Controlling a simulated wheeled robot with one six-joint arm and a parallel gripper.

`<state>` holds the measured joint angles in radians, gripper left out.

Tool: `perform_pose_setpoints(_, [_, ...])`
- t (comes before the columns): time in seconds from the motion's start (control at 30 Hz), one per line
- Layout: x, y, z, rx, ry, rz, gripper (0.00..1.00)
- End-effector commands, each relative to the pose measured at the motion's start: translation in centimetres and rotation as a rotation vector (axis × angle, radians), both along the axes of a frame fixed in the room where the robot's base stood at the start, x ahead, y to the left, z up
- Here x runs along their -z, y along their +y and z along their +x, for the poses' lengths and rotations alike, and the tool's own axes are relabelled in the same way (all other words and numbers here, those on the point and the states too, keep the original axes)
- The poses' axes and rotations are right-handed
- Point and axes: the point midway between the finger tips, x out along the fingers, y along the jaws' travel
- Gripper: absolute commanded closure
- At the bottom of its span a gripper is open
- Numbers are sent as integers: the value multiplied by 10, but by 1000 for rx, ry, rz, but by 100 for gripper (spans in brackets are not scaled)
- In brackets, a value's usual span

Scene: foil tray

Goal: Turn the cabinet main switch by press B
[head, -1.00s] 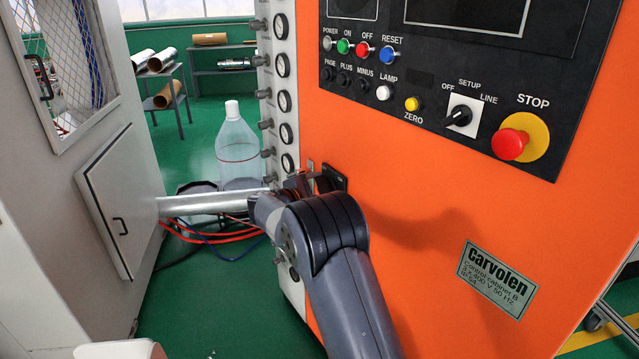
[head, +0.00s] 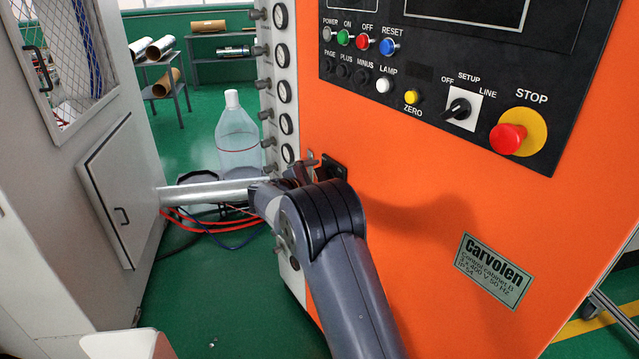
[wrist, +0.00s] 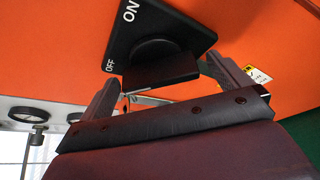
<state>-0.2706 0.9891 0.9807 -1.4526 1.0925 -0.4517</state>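The main switch is a black square plate marked ON and OFF on the orange front of control cabinet B (head: 430,225). In the head view the switch (head: 333,168) shows behind my arm, below the button panel. In the wrist view the switch (wrist: 150,40) is close, with a round hub and a flat black handle (wrist: 160,70). My gripper (wrist: 167,86) is open, one finger on each side of the handle's outer end. I cannot tell whether either finger touches it. In the head view my gripper (head: 303,172) is largely hidden by my arm.
A column of gauges (head: 284,91) runs up the cabinet's left edge. A clear bottle (head: 238,140) stands behind, near red hoses (head: 215,225). A grey cabinet (head: 75,200) stands on the left. A red STOP button (head: 508,139) sits at upper right. Green floor lies between the cabinets.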

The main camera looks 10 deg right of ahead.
Motion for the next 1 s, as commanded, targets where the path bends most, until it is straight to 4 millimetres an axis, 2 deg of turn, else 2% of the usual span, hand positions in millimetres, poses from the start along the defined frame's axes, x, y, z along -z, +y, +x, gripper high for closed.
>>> perform_pose_setpoints(0.33, [-2,6,-4,-2,-2,0,2])
perform_pose_setpoints(0.7, [-20,59,-46,-4,-2,1,2])
perform_pose_setpoints(0.83, [-26,73,-58,-2,-1,1,2])
perform_pose_setpoints(1.0, [-29,80,-65,-1,-1,1,2])
